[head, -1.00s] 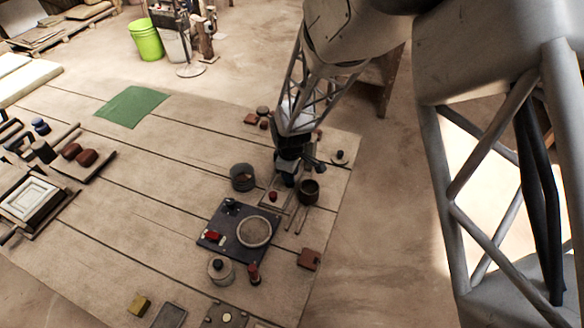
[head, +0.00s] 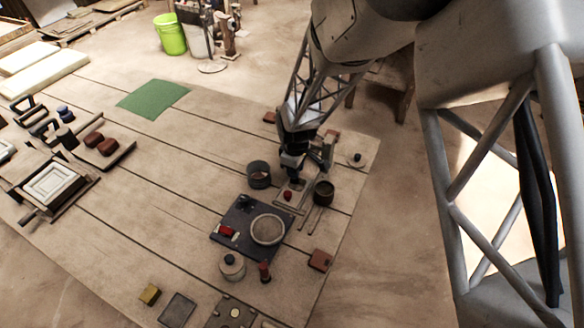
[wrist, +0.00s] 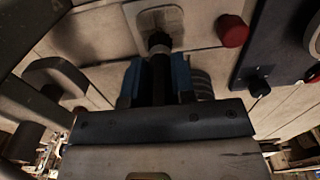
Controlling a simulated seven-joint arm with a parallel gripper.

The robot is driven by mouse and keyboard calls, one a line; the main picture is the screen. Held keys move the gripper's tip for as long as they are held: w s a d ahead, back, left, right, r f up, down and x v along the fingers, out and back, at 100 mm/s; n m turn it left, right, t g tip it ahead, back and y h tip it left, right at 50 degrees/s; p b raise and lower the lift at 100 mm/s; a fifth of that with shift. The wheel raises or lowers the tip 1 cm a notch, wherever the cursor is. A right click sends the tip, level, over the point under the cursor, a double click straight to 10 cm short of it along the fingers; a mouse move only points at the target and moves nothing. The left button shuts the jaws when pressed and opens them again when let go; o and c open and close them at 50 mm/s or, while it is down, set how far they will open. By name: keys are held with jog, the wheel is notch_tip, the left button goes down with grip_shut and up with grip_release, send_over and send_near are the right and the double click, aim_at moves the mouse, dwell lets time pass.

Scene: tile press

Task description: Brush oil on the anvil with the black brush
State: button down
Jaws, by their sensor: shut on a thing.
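My gripper (head: 293,178) points down at the right part of the table. In the wrist view its blue fingers (wrist: 158,84) are shut on a dark upright handle, seemingly the black brush (wrist: 158,42). The brush stands over a small pale tray (wrist: 148,20); I cannot tell whether it touches it. Its bristles are hidden. A dark square plate (head: 235,243) with a pale round disc (head: 267,230) lies just in front of my gripper; I cannot tell for certain that this is the anvil. The plate's edge shows in the wrist view (wrist: 268,45).
A red knob (head: 288,195) and a brown cup (head: 323,193) stand close to my gripper. A grey pot (head: 259,175) is to its left. A lidded jar (head: 232,265) and a dark red stamp (head: 264,272) stand before the plate.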

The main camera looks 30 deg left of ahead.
jog(key=shift+d+f, duration=0.1)
jog(key=shift+d, duration=2.2)
jog(key=shift+s+a, duration=0.35)
jog(key=shift+a, duration=3)
jog(key=shift+d, duration=3.25)
notch_tip(320, 180, up, 8)
jog(key=shift+s, duration=0.2)
